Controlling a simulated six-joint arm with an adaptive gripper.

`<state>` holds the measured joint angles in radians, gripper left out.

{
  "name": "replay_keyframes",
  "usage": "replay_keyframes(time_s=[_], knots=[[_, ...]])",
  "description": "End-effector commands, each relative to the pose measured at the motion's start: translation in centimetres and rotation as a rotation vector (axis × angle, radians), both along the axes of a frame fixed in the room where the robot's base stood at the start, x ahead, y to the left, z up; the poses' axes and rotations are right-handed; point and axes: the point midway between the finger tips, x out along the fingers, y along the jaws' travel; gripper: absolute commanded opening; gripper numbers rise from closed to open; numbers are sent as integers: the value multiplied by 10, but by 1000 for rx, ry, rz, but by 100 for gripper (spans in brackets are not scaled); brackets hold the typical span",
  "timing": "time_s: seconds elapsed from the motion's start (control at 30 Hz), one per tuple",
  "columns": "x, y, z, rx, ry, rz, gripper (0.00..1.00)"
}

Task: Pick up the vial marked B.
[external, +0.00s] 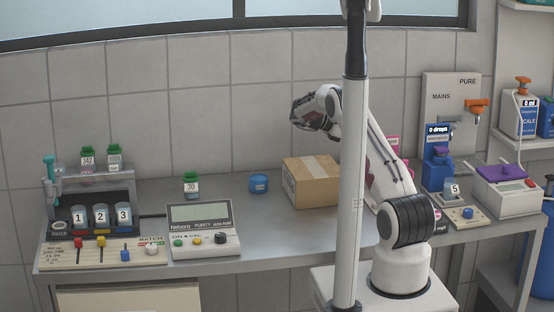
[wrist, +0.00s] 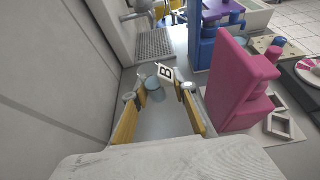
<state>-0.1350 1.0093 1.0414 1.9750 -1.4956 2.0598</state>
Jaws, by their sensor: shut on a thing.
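The vial marked B (wrist: 165,73) shows in the wrist view between my fingertips, with its white label facing up toward the camera. My gripper (wrist: 160,89) has its yellow-sided fingers on either side of it and is shut on it. The vial's lower part is hard to make out. In the external view my gripper (external: 305,113) is raised above and behind the cardboard box (external: 311,181), near the tiled wall. I cannot make out the vial there.
A pink stand (wrist: 238,88) is close on the right in the wrist view, with a blue dispenser (wrist: 203,38) beyond it. A wall runs along the left. In the external view, a green-capped vial marked 30 (external: 191,185) and a blue tub (external: 259,183) stand on the bench.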

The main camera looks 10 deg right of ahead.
Motion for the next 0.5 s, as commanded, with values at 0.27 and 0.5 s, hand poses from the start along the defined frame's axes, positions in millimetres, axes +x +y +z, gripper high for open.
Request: replay_keyframes(time_s=[0.27,0.5], knots=[[0,23,0,1,0,1,13],[0,25,0,0,-1,0,13]])
